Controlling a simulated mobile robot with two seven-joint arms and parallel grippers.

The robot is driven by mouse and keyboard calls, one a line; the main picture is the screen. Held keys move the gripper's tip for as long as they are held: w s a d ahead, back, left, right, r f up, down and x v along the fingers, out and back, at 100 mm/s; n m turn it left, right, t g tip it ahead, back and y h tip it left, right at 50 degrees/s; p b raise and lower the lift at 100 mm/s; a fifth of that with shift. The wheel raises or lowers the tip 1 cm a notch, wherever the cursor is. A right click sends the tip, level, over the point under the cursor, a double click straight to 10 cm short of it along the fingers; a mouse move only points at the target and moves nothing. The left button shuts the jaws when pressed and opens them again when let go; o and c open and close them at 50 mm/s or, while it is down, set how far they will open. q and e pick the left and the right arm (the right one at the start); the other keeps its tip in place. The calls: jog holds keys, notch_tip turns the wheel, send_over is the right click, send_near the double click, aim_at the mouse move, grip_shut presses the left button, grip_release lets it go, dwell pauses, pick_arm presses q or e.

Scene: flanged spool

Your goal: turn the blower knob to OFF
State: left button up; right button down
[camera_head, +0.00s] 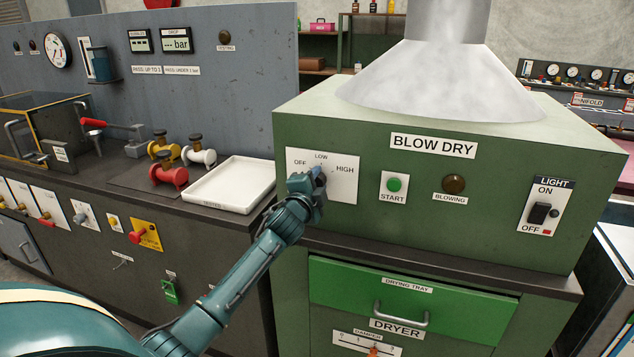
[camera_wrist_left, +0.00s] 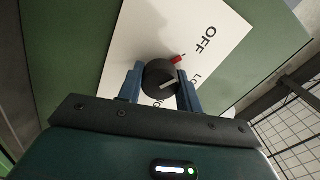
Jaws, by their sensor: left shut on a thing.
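The blower knob (camera_wrist_left: 160,78) is a round dark knob on a white plate (camera_head: 345,186) marked OFF, LOW and HIGH, on the green BLOW DRY housing. In the left wrist view, its pale pointer line faces roughly toward the LOW lettering, away from OFF. A small red mark or tab (camera_wrist_left: 177,59) sits beside the knob, on the side toward OFF. My left gripper (camera_head: 318,174) is at the plate, its blue fingers shut on the knob from both sides. In the head view, the gripper largely hides the knob. My right gripper is not in view.
A START button (camera_head: 394,185), a BLOWING lamp (camera_head: 454,184) and a LIGHT switch (camera_head: 540,212) are right of the plate. The drying tray handle (camera_head: 401,318) sticks out below. A white tray (camera_head: 232,184) and several flanged spools stand on the bench at left.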

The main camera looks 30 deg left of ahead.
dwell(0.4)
pick_arm(q)
jog(key=o, duration=1)
jog(key=shift+s, duration=0.15)
jog(key=v, duration=1.3)
jog(key=shift+b, duration=0.4)
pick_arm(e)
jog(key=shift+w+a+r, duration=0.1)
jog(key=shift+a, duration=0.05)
